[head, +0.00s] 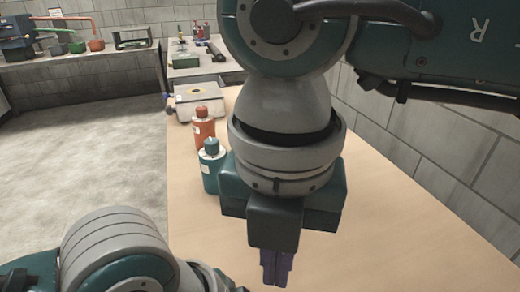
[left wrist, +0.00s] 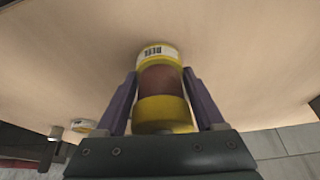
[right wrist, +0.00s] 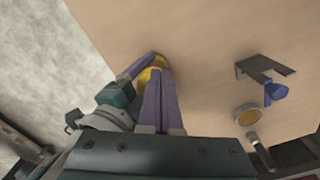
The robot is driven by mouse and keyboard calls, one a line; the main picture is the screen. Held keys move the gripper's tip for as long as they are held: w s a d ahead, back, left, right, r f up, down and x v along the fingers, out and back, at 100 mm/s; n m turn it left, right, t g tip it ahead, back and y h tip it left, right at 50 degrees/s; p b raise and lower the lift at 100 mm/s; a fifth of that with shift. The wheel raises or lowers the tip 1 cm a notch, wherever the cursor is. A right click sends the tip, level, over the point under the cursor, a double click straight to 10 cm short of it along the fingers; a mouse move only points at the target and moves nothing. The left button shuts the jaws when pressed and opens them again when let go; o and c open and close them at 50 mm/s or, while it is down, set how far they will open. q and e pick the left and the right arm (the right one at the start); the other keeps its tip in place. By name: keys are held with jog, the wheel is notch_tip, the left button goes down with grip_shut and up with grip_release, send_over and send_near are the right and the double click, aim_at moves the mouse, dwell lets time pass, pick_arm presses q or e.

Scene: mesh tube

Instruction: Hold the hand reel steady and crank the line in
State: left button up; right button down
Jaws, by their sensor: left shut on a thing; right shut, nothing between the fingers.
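The hand reel (left wrist: 160,80) has yellow ends and a reddish-brown middle, with a barcode label at its far end. In the left wrist view my left gripper (left wrist: 160,86) is shut on it, one purple finger on each side. In the right wrist view a yellow part of the reel (right wrist: 154,64) shows beside my left gripper (right wrist: 136,69), partly hidden behind my right fingers. My right gripper (right wrist: 159,75) has its fingers together and empty, close to the reel. In the head view my right gripper (head: 276,278) points down over the table; the reel, its crank and any line are not visible there.
An orange bottle (head: 203,130) and a teal bottle (head: 210,170) stand on the wooden table (head: 400,240). A grey box-like device (head: 200,101) lies behind them. The right wrist view shows a metal bracket (right wrist: 265,66), a blue piece (right wrist: 275,92) and a yellow-rimmed disc (right wrist: 247,115).

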jog(key=shift+w+d, duration=0.1)
dwell(0.4)
notch_tip(320, 180, up, 6)
jog(key=shift+w, duration=0.25)
dwell(0.4)
jog(key=shift+d, duration=0.1)
notch_tip(320, 180, down, 6)
jog(key=m, duration=0.6)
jog(key=shift+d, duration=0.35)
jog(key=shift+s+a, duration=0.3)
jog(key=shift+s, duration=0.2)
dwell(1.0)
